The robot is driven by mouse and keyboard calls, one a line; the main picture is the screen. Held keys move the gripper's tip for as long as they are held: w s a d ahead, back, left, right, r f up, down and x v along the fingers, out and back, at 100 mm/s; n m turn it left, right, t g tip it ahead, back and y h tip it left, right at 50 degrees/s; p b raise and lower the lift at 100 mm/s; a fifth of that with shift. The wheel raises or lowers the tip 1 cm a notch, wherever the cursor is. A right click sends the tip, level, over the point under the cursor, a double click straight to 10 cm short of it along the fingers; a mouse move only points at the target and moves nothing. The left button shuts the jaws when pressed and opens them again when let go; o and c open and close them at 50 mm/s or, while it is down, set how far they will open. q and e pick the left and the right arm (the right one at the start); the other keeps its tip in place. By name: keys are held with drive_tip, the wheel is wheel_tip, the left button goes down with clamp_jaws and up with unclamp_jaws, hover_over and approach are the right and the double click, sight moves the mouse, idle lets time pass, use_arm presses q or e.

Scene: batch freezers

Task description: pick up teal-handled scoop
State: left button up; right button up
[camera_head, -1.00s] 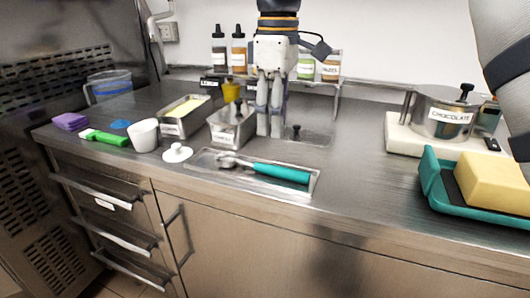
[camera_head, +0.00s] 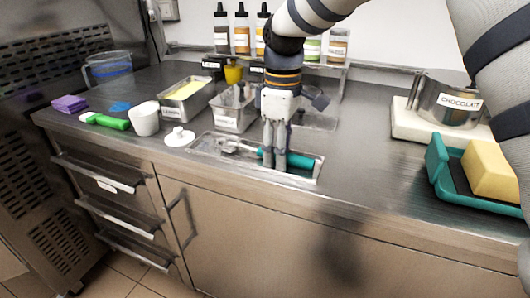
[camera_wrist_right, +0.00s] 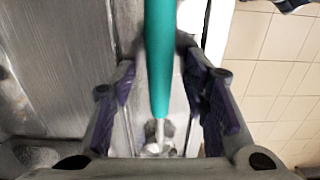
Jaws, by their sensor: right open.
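The teal-handled scoop (camera_head: 294,160) lies in a shallow metal tray (camera_head: 312,179) near the counter's front edge, its metal head to the left. My right gripper (camera_head: 274,164) is over the handle, pointing down, and its fingers hide part of it. In the right wrist view, the teal handle (camera_wrist_right: 159,60) runs between the two open fingers of my right gripper (camera_wrist_right: 166,105), with a gap on both sides. The metal part of the scoop shows below the handle there. My left gripper is not in view.
A white lid (camera_head: 179,137) and a white cup (camera_head: 145,119) stand left of the tray. Labelled metal pans (camera_head: 232,118) are behind it. A teal tray (camera_head: 440,175) with a yellow block (camera_head: 493,170) is at the right. The counter between the trays is clear.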

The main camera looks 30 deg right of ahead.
clamp_jaws()
drive_tip(key=shift+r, duration=0.15)
